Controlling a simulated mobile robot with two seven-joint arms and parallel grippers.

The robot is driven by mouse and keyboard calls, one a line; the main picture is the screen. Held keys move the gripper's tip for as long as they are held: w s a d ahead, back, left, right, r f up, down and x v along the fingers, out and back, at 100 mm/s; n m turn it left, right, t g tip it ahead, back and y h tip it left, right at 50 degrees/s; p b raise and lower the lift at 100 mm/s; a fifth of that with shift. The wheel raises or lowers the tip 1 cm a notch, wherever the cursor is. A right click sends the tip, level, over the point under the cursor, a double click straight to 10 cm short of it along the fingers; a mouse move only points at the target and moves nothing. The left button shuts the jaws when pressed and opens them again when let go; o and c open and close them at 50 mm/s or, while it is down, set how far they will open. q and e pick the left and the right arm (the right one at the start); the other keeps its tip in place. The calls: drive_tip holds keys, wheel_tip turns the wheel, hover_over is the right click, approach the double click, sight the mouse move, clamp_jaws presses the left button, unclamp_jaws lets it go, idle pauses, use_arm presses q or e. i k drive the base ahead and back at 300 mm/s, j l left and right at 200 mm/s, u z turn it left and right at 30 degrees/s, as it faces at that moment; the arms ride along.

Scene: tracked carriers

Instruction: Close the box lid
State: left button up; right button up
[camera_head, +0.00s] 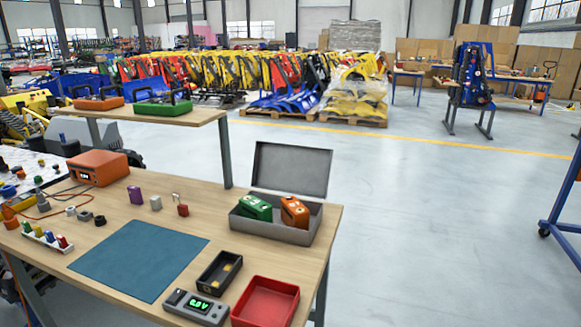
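The grey box (272,231) stands at the far right corner of the wooden table. Its lid (291,169) is open and stands roughly upright, hinged along the box's back edge. A green object (255,208) and an orange object (295,211) sit side by side inside the box, and their tops show at about the rim or above it. Neither of my grippers shows in the head view.
On the table (190,207) are a blue mat (140,259), a small black tray (218,272), a red tray (266,302), a meter (196,306) and an orange device (98,168). A raised shelf (143,113) stands at the back left. Open floor lies to the right.

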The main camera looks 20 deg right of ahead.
sight(297, 169)
drive_tip(key=z, duration=1.25)
drive_tip(key=i+l+z, duration=0.1)
drive_tip(key=l, duration=0.3)
drive_tip(key=i+l+z, duration=0.1)
drive_tip(key=l, duration=0.3)
drive_tip(key=i+l, duration=0.75)
drive_tip(key=i+u, duration=0.15)
drive_tip(key=i, duration=0.3)
drive_tip(key=i+l+u, duration=0.15)
drive_tip(key=i, duration=0.25)
drive_tip(key=i+l+u, duration=0.1)
drive_tip(key=i, duration=0.35)
drive_tip(key=i+l+u, duration=0.1)
drive_tip(key=i+u, duration=0.25)
drive_tip(key=i+l+u, duration=0.1)
drive_tip(key=u, duration=0.3)
drive_tip(key=i+l+u, duration=0.45)
drive_tip(key=u, duration=0.3)
drive_tip(key=i+l+u, duration=0.1)
drive_tip(key=u, duration=0.25)
drive_tip(key=i+l+u, duration=0.1)
drive_tip(key=u, duration=0.3)
drive_tip(key=i+l+u, duration=0.15)
drive_tip(key=l+u, duration=0.2)
drive_tip(key=u, duration=0.15)
drive_tip(key=l+u, duration=0.7)
drive_tip(key=i+l+u, duration=0.1)
drive_tip(key=l+u, duration=0.2)
drive_tip(key=l, duration=0.2)
